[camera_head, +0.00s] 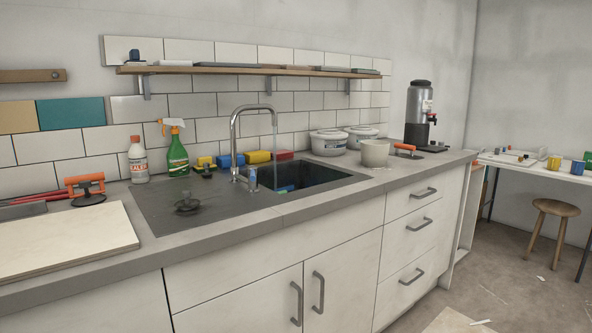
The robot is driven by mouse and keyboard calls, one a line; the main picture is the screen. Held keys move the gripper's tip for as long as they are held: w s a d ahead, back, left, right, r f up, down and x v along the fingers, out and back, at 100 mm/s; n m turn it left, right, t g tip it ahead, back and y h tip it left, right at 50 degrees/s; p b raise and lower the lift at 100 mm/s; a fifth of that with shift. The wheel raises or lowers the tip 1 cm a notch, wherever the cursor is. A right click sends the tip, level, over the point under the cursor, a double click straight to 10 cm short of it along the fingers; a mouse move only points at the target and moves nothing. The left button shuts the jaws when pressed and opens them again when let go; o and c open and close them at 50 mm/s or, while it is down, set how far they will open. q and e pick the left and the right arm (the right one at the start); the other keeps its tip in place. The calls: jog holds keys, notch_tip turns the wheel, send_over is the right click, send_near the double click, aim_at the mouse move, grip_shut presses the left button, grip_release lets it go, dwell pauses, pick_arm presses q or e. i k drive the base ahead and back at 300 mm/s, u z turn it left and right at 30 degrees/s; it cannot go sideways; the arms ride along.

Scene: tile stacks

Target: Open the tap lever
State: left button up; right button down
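The chrome tap (235,136) stands upright at the sink's edge, its tall neck arching to the right over the basin. A short, upright piece with a bluish tint, which looks like the tap lever (252,179), is beside the tap's base. A thin pale streak that looks like running water (275,150) hangs below the spout. The dark sink basin (325,177) is partly hidden by its front rim, and something blue and green lies inside. Neither of my grippers shows in this view.
A spray bottle (177,150), a white bottle (138,161) and several coloured sponges (258,157) stand behind the sink. A black suction-type tool (187,204) sits on the drainer. The front counter edge is clear.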

aim_at(253, 170)
jog(key=i, duration=0.9)
jog(key=u, duration=0.5)
